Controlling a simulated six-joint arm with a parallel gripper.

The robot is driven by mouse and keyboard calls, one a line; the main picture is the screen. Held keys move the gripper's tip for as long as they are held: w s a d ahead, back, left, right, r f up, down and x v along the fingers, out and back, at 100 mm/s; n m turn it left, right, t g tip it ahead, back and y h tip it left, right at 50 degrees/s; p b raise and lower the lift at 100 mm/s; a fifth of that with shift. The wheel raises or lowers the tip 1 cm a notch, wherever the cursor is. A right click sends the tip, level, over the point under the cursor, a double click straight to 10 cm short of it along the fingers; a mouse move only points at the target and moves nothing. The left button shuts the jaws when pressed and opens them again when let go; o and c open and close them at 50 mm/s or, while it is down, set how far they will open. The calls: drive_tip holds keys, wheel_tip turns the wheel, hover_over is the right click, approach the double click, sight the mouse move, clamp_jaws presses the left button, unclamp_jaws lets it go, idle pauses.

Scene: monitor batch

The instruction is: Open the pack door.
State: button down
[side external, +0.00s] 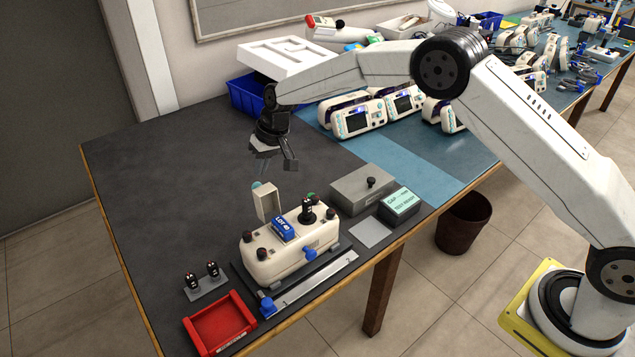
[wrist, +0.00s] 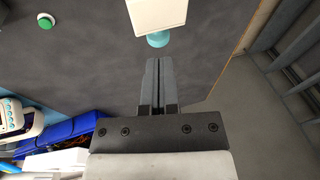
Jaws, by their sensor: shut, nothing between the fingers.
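The cream monitor unit (side external: 278,257) sits in a dark fixture near the front of the bench, with a blue label and dark knobs on top. A cream panel (side external: 268,203), which looks like the pack door, stands up at its back left, with a teal knob (side external: 256,185) at its upper end. The wrist view shows the panel (wrist: 157,14) and teal knob (wrist: 158,39) just beyond my fingertips. My gripper (side external: 262,165) is above and behind the knob, apart from it. The fingers (wrist: 158,62) are shut and empty. The panel's hinge is hidden.
A red tray (side external: 222,325) and a stand with two dark knobs (side external: 203,280) are left of the unit. A grey box (side external: 362,190) and a small display (side external: 400,203) are right. A blue bin (side external: 245,96) and more monitors (side external: 358,118) stand behind. The bench's left is clear.

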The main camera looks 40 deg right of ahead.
drive_tip(key=w+d+r, duration=0.1)
drive_tip(key=d+r, duration=0.2)
drive_tip(key=r, duration=0.8)
drive_tip(key=shift+r, duration=0.3)
drive_tip(key=shift+d, duration=0.1)
drive_tip(key=s+d+f+h, duration=0.1)
drive_tip(key=s+d, duration=0.3)
drive_tip(key=s, duration=0.7)
drive_tip(key=s+d+f+h, duration=0.1)
drive_tip(key=s+d+f, duration=0.3)
drive_tip(key=s, duration=0.8)
drive_tip(key=s+d+f+h, duration=0.1)
drive_tip(key=s+d+f, duration=0.1)
drive_tip(key=s, duration=0.9)
drive_tip(key=shift+s+d+f, duration=0.2)
drive_tip(key=shift+d+f, duration=0.05)
drive_tip(key=shift+d, duration=0.65)
